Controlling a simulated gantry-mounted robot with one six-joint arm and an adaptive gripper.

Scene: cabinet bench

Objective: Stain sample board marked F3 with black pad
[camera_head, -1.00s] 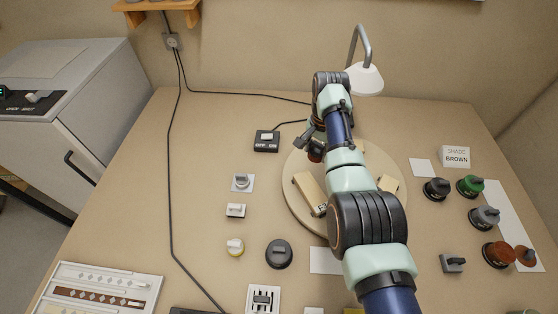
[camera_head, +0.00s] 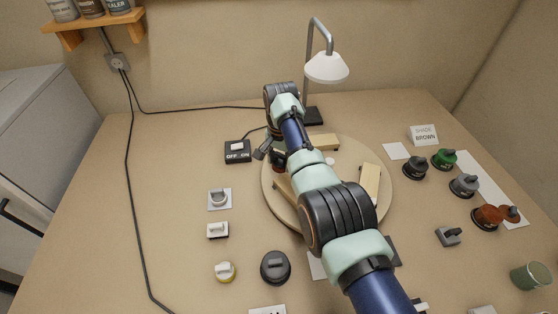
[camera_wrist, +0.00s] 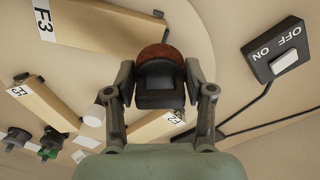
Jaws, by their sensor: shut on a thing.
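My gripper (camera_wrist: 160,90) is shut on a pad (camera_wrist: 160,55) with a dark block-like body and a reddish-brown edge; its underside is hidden. In the head view my gripper (camera_head: 272,153) is over the left side of the round turntable (camera_head: 378,198). The board clearly marked F3 (camera_wrist: 100,22) lies at the top left of the wrist view, apart from the held pad; it is the front-left board (camera_head: 284,190) in the head view.
An OFF/ON switch (camera_head: 238,151) is left of the turntable, and a lamp (camera_head: 326,67) stands behind it. Black (camera_head: 414,168), green (camera_head: 443,158), grey (camera_head: 464,186) and rust (camera_head: 487,217) round-based pieces stand at right. A card reads SHADE BROWN (camera_head: 423,135).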

